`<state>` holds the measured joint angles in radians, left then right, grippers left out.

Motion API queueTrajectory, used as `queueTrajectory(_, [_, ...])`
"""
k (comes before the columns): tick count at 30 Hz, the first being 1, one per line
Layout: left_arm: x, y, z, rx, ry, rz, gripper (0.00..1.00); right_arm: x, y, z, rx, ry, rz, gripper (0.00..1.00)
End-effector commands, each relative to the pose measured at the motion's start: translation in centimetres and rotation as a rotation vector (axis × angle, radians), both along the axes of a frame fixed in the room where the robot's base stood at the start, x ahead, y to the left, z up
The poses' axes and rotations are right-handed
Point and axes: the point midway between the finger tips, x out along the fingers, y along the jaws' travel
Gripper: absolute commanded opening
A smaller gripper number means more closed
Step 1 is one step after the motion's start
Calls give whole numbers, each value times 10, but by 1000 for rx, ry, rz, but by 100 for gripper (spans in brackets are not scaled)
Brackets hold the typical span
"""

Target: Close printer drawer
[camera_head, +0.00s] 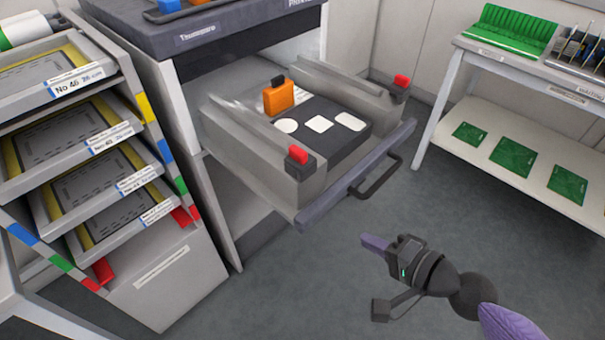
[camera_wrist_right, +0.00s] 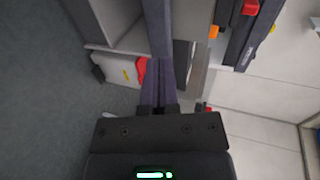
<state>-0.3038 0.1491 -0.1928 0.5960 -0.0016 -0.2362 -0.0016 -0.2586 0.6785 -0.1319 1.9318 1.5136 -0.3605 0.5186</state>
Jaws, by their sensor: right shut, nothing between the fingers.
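The printer drawer (camera_head: 343,190) is pulled out of the grey printer cabinet (camera_head: 175,100). Its front edge is a purple-grey bar with a dark handle (camera_head: 378,180). Inside lie an orange block (camera_head: 279,97) and several white shapes on a dark panel. Red knobs (camera_head: 298,154) sit on its side rails. My right gripper (camera_head: 366,240) is shut and empty, in front of and below the drawer's front, apart from the handle in the head view. Its closed fingers show in the right wrist view (camera_wrist_right: 158,85). My left gripper is not in view.
A rack of labelled trays (camera_head: 75,180) stands at the left, close to the cabinet. A white table (camera_head: 570,180) with green boards on its lower shelf and a green rack (camera_head: 510,30) on top stands at the right. The grey floor between is clear.

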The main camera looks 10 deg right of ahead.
Motion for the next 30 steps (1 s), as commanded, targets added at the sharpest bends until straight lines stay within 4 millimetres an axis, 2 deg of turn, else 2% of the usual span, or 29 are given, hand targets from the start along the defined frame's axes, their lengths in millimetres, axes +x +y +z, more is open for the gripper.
queueTrajectory(2, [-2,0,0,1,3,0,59,1,8,12,46,-7,16,0])
queueTrajectory(5, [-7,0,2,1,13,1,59,10,15,12,59,-10,16,0])
queueTrajectory(9, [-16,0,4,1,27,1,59,31,31,3,57,-10,16,0])
queueTrajectory(17, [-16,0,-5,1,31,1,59,74,65,-17,55,-8,17,0])
queueTrajectory(21, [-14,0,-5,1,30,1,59,92,80,-16,53,-8,18,0])
queueTrajectory(25, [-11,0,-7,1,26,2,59,103,88,-17,52,-9,17,0])
queueTrajectory(30, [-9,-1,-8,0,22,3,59,107,91,-17,52,-8,17,0])
